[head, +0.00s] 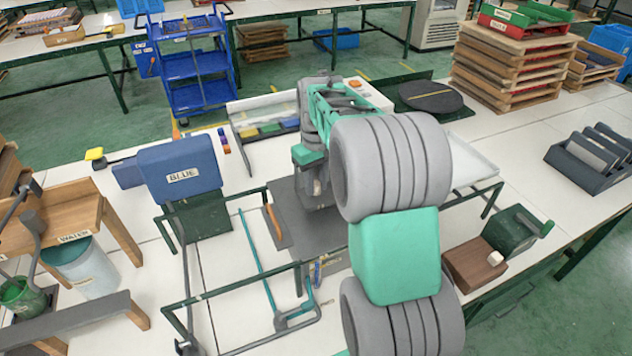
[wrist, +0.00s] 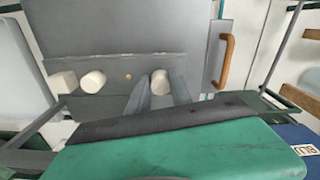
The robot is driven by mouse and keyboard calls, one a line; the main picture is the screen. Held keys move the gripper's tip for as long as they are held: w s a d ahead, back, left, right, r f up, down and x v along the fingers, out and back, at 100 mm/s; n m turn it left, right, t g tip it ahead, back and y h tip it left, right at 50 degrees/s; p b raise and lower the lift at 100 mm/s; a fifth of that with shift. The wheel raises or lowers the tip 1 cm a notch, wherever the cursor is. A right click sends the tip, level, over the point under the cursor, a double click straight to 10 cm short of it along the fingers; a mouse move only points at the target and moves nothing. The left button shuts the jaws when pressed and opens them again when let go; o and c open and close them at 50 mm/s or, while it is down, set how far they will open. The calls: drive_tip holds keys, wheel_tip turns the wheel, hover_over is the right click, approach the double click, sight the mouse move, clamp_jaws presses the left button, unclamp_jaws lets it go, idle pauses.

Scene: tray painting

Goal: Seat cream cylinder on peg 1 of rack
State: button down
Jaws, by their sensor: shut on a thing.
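My gripper (wrist: 160,92) points down over a dark grey board (wrist: 95,30), its two grey fingers shut on a cream cylinder (wrist: 160,78). The held cylinder shows as a small pale patch in the head view (head: 318,187), mostly hidden by my arm. To its left in the wrist view stand two more cream pieces, one at the far left (wrist: 64,83) and one closer (wrist: 93,79). A small tan peg end (wrist: 128,77) shows bare between the closer piece and my gripper. I cannot tell whether the held cylinder touches the board or a peg.
An orange-brown handle (wrist: 227,60) stands to the right of the board. Green metal frames (head: 240,292) rise around the work area. A blue box labelled BLUE (head: 182,170) stands left, and a brown-and-green block device (head: 490,255) stands right.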

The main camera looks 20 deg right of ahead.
drive_tip(key=shift+f, duration=0.5)
idle(0.4)
drive_tip(key=shift+s+f+b, duration=0.1)
drive_tip(key=shift+f+b, duration=0.25)
drive_tip(key=c, duration=1.1)
unclamp_jaws()
drive_tip(key=shift+r, duration=0.1)
drive_tip(key=shift+o, duration=0.5)
drive_tip(key=o, duration=0.4)
drive_tip(key=shift+r, duration=0.15)
